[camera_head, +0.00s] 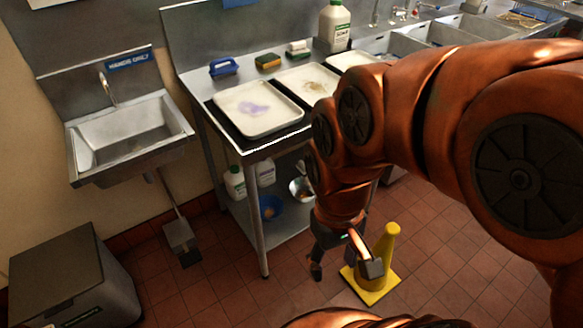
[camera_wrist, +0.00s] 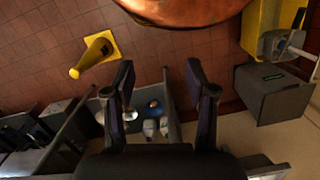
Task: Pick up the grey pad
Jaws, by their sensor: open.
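I cannot make out a plainly grey pad in either view. A small pale-and-dark block (camera_head: 298,48) lies at the back of the steel table and may be the pad; its exact colour is unclear. Next to it on the left are a yellow and green sponge (camera_head: 268,62) and a blue-handled brush (camera_head: 223,67). My gripper (camera_head: 345,266) points down in front of the table, below its top and near the yellow cone. It is open and empty. Its two fingers stand apart in the wrist view (camera_wrist: 160,78), with nothing between them.
White trays (camera_head: 258,108) stand along the table's front half. A soap jug (camera_head: 334,24) stands behind them. A hand sink (camera_head: 130,132) is at left, a yellow cone (camera_head: 384,262) on the floor, a grey bin (camera_head: 75,278) at lower left. The lower shelf holds bottles and bowls.

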